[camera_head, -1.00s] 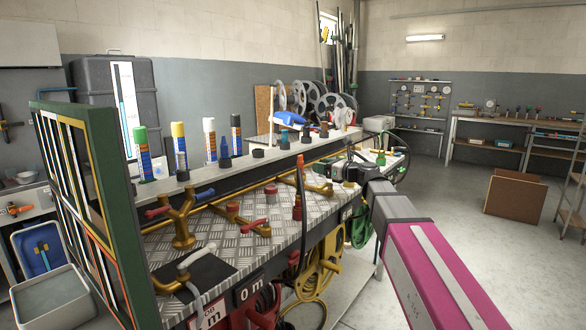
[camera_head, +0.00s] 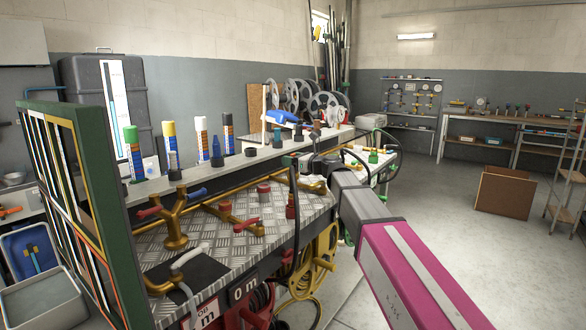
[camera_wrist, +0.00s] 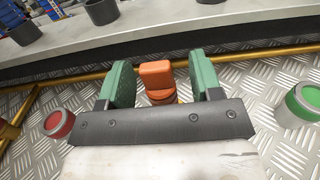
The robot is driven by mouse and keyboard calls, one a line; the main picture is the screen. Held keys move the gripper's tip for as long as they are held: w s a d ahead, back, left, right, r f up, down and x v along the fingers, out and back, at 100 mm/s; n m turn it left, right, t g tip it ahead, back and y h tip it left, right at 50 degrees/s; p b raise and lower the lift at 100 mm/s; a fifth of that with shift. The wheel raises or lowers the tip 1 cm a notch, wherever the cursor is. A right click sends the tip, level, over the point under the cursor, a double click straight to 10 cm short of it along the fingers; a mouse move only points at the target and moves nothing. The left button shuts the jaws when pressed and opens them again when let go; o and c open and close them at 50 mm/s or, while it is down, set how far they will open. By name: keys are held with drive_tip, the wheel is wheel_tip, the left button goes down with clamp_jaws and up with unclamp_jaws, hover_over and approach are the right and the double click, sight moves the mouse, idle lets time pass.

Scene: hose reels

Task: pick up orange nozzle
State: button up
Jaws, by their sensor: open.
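The orange nozzle (camera_wrist: 155,80) shows in the wrist view as a blocky upright piece with a narrower base. It stands between the two green fingers of my gripper (camera_wrist: 161,68). The fingers are open, with a visible gap on each side of the nozzle. The nozzle's lower part is partly hidden by the dark gripper body. In the head view my arm reaches in from the lower right over the bench, and I cannot make out the nozzle clearly there.
A red-topped fitting (camera_wrist: 58,124) and a green-topped fitting (camera_wrist: 303,100) stand on the tread-plate bench either side of my gripper. A gold pipe runs behind. A green-framed rack (camera_head: 92,200) stands at left.

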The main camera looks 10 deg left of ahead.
drive_tip(key=shift+x, duration=0.75)
clamp_jaws()
